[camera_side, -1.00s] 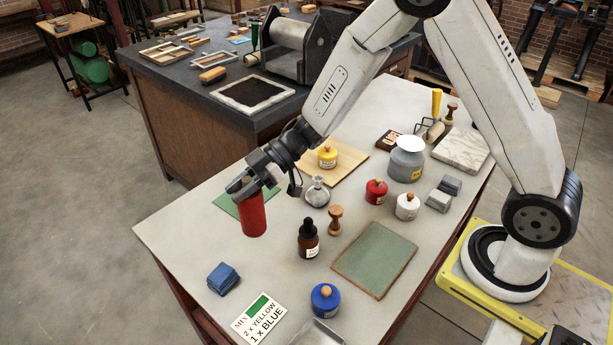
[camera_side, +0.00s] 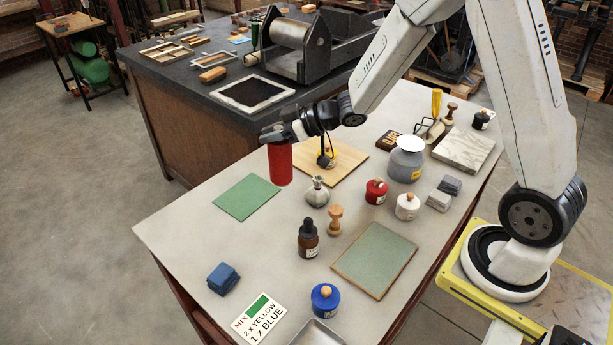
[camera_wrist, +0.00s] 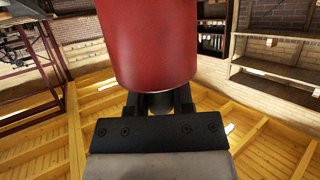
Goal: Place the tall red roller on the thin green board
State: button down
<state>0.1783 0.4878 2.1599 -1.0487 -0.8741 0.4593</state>
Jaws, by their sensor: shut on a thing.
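The tall red roller (camera_side: 280,163) is upright in my gripper (camera_side: 274,137), which is shut on its upper end. In the wrist view the roller (camera_wrist: 148,45) fills the top middle, in front of my gripper (camera_wrist: 158,100). The thin green board (camera_side: 243,200) lies flat and bare on the pale table, below and left of the roller in the side view. The roller's lower end shows just past the board's upper right corner. I cannot tell exactly how high it is above the table.
A silver flask (camera_side: 317,192), brown dropper bottle (camera_side: 308,239), wooden stamp (camera_side: 335,220) and grey-green slab (camera_side: 374,262) stand nearer. The dark press bench (camera_side: 195,128) is behind.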

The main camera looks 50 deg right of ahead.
jog(key=w+f, duration=0.9)
jog(key=w, duration=0.4)
jog(key=shift+w+a, duration=0.25)
jog(key=shift+a, duration=0.1)
jog(key=shift+f, duration=0.1)
jog(key=shift+w+f, duration=0.15)
jog(key=shift+f, duration=0.8)
jog(key=shift+w+f, duration=0.1)
jog(key=shift+f, duration=0.95)
jog(key=shift+c, duration=2.4)
grip_release()
